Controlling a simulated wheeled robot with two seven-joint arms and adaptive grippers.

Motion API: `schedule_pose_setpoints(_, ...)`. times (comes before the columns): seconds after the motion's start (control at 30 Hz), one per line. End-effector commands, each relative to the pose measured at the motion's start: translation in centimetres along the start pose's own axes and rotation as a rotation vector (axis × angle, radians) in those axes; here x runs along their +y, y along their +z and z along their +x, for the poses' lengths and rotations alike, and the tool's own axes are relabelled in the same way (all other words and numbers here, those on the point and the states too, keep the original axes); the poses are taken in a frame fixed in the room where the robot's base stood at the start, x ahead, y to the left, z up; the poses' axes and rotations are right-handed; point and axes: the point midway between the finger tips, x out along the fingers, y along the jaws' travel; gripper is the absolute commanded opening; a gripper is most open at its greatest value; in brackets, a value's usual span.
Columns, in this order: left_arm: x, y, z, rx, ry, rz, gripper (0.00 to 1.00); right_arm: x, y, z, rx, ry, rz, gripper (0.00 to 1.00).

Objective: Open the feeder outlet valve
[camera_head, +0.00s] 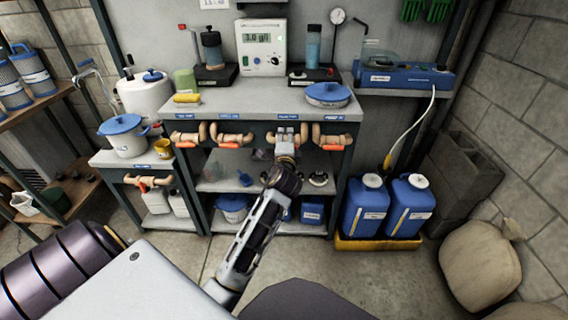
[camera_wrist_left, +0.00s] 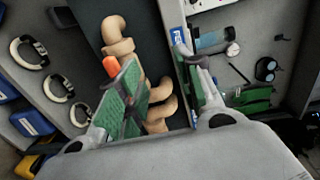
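A row of beige pipe valves with orange handles runs under the front edge of the bench: far left (camera_head: 187,137), second (camera_head: 231,138) and far right (camera_head: 332,140). The labels above them are too small to read, so I cannot tell which is the feeder outlet valve. My left gripper (camera_head: 287,138) is at the third place in the row and mostly hides the valve there. In the left wrist view, my left gripper (camera_wrist_left: 158,58) has its green-padded fingers apart. A beige valve (camera_wrist_left: 122,48) with an orange handle (camera_wrist_left: 111,66) shows beside and partly behind one finger. My right gripper is out of view.
The grey bench (camera_head: 265,98) carries a display unit (camera_head: 262,47) and a blue-lidded dish (camera_head: 327,94). Another beige valve (camera_head: 148,181) is on the lower left stand. Blue jugs (camera_head: 365,205) stand in a yellow tray (camera_head: 385,244) at right. The floor in front is mostly clear.

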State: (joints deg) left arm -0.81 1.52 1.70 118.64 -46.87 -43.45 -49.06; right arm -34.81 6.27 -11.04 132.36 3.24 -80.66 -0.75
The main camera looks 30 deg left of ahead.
Motion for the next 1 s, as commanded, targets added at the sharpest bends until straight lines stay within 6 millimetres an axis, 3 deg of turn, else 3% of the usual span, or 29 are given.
schedule_pose_setpoints(1.0, 0.7, 0.1, -4.3, -0.001, 0.009, 0.0, 0.36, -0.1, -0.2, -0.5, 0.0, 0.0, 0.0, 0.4)
